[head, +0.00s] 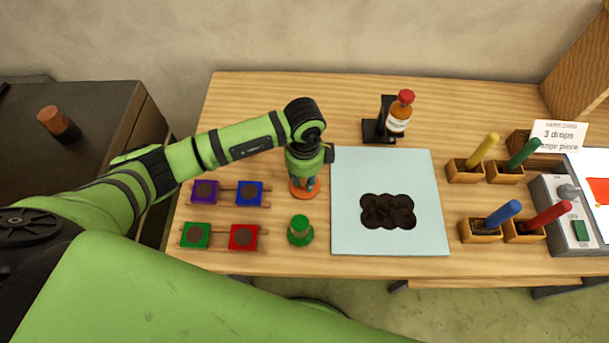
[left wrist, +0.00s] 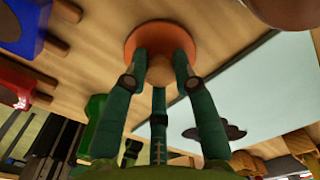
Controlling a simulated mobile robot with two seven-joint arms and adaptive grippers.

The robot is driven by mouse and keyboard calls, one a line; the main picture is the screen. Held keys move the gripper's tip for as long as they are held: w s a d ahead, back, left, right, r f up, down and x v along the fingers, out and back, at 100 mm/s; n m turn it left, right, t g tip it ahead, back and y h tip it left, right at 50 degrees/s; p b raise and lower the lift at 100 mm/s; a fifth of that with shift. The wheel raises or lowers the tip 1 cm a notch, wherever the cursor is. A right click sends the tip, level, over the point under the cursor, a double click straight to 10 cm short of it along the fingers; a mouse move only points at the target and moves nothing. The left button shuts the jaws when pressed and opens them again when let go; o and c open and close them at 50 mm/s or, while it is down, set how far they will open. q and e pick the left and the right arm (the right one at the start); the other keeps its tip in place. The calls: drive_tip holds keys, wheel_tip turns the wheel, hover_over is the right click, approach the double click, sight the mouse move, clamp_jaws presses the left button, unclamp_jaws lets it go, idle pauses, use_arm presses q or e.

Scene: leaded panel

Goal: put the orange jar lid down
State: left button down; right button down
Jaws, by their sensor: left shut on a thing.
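The orange jar lid (head: 304,193) is a flat round disc, left of the pale mat in the head view. In the left wrist view the orange lid (left wrist: 145,37) has a light tan knob in its middle. My left gripper (head: 304,180) points down at it, and its green fingers (left wrist: 160,70) are closed around the knob. The lid is at or just above the wooden table (head: 270,100); I cannot tell whether it touches. The gripper partly hides the lid from above. My right gripper is in neither view.
A green knobbed piece (head: 300,230) stands in front of the lid. Purple (head: 204,192), blue (head: 250,193), green (head: 196,235) and red (head: 243,237) blocks lie left. The pale mat (head: 350,170) carries a dark patch. A red-capped bottle (head: 399,115) stands behind it.

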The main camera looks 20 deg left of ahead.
sight(304, 179)
use_arm(q)
drive_tip(key=c, duration=1)
unclamp_jaws()
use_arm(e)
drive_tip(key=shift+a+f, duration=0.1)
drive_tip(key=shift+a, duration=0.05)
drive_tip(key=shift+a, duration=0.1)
use_arm(q)
drive_tip(key=shift+r, duration=0.25)
drive_tip(key=shift+w+r, duration=0.1)
drive_tip(key=shift+r, duration=0.2)
wheel_tip(304, 179, up, 11)
drive_tip(key=b, duration=0.2)
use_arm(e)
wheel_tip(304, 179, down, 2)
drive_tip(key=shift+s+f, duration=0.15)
